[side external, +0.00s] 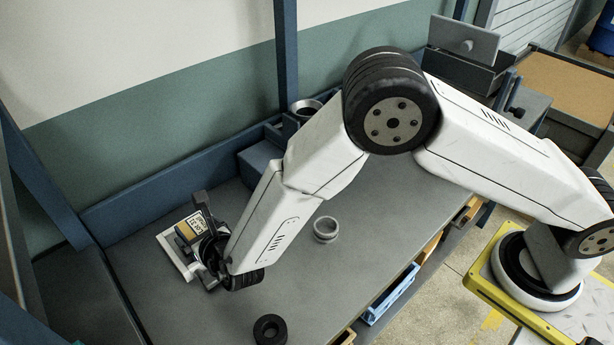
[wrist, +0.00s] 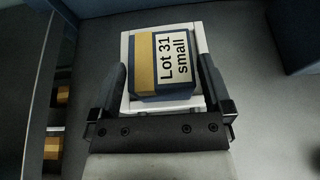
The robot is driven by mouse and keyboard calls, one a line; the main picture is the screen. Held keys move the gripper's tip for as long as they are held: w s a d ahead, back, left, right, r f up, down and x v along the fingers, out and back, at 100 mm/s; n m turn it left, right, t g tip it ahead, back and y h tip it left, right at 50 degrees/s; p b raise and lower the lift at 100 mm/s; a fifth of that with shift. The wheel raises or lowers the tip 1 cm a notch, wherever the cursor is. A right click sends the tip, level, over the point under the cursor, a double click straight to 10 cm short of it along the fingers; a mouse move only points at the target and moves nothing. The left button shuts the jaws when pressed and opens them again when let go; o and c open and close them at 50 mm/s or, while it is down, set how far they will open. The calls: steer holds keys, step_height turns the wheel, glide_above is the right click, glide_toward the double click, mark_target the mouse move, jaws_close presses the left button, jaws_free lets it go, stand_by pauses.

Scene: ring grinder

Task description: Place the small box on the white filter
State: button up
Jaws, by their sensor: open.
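The small box (wrist: 145,66), dark blue with a tan band and a white label reading "Lot 31 small", sits over the white filter (wrist: 198,38) in the wrist view. The filter's white frame shows around the box. In the side view the box (side external: 186,232) is above the white filter (side external: 172,256) at the left end of the bench, partly hidden by my gripper. My gripper (wrist: 161,80) is open, with one finger on each side of the box; it also shows in the side view (side external: 197,235). I cannot tell if the fingers touch the box.
A metal ring (side external: 326,229) and a black ring (side external: 270,330) lie on the grey bench (side external: 350,265). A blue block (side external: 260,163) and a metal cup (side external: 305,108) stand at the back. A blue wall edges the bench's rear. The middle of the bench is mostly clear.

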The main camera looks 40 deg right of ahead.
steer(key=v, duration=1)
steer(key=shift+s, duration=0.35)
steer(key=shift+d+r, duration=0.1)
steer(key=s+d+r+m+g+h, duration=0.15)
steer(key=d+m+g+h, duration=0.55)
steer(key=d+m, duration=1.05)
steer(key=s+d+r+m+g+y, duration=0.2)
steer(key=s+d+m+y, duration=0.1)
steer(key=d+m, duration=0.4)
steer(key=s+d+r+m+g+y, duration=0.1)
steer(key=s+d+m+y, duration=0.3)
steer(key=m, duration=0.7)
steer(key=s+d, duration=0.2)
steer(key=d, duration=0.1)
steer(key=shift+d+r+g, duration=0.15)
steer(key=shift+r+g, duration=0.25)
